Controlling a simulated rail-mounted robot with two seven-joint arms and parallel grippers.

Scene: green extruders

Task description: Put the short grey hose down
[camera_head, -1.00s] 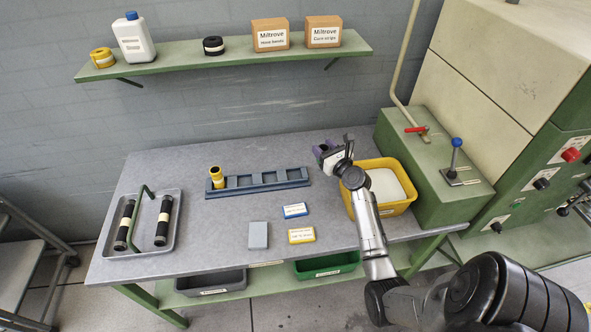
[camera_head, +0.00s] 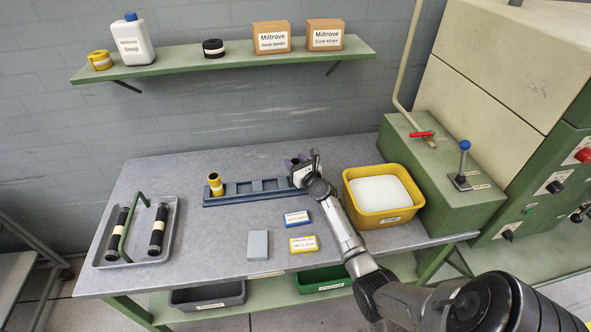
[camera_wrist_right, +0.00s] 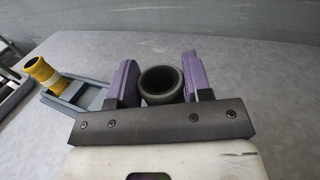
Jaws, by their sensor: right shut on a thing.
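The short grey hose (camera_wrist_right: 162,84) stands between the purple fingers of my right gripper in the right wrist view, its open round end showing. My right gripper (camera_head: 297,162) is shut on it. In the head view the gripper is at the right end of the blue-grey slotted rack (camera_head: 228,199), and the hose is mostly hidden there by the gripper. I cannot tell whether the hose's lower end touches anything. In the right wrist view the rack (camera_wrist_right: 68,101) lies to the left of the fingers. My left gripper is not in view.
A yellow hose piece (camera_head: 215,184) stands in the rack's left slot. A yellow bin (camera_head: 384,217) is to the right. Blue (camera_head: 297,218) and yellow (camera_head: 303,245) labelled boxes and a grey block (camera_head: 258,244) lie in front. A tray (camera_head: 104,253) with black rollers is at left.

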